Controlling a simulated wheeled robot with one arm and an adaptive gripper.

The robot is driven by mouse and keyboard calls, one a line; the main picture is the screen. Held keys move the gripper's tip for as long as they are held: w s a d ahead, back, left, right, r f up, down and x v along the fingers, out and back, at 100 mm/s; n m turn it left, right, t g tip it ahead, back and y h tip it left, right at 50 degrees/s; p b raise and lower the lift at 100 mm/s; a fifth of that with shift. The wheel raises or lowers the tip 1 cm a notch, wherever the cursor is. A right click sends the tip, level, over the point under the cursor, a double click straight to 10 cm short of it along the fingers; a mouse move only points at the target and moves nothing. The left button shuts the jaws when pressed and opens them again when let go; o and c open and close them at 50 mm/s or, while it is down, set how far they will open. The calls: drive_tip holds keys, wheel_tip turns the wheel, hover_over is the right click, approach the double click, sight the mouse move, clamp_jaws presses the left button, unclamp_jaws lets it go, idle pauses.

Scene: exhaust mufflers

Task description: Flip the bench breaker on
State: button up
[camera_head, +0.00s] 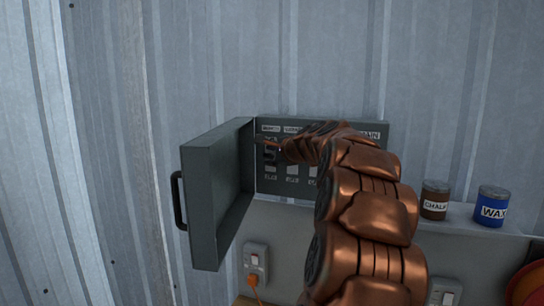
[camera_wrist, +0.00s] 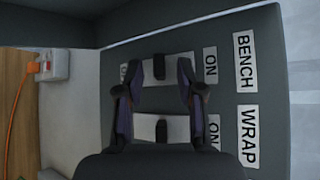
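The bench breaker (camera_wrist: 176,66) is a pale switch with a black lever, beside an ON label and the BENCH label (camera_wrist: 245,62) in the wrist view. Whether its lever is on or off I cannot tell. The wrap breaker (camera_wrist: 176,130) lies below it, beside the WRAP label (camera_wrist: 249,136). My gripper (camera_wrist: 160,80) is open, with one finger on each side of the bench lever; contact is unclear. In the head view my gripper (camera_head: 270,152) is at the panel's left column, under the BENCH label (camera_head: 271,129), and it hides that breaker.
The grey breaker box door (camera_head: 212,195) stands open to the left, with a black handle. A chalk can (camera_head: 435,200) and a blue wax can (camera_head: 491,207) stand on the ledge at right. An outlet (camera_head: 256,262) with an orange plug is below.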

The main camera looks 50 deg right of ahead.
drive_tip(key=v, duration=1.2)
idle(0.4)
drive_tip(key=shift+s, duration=0.1)
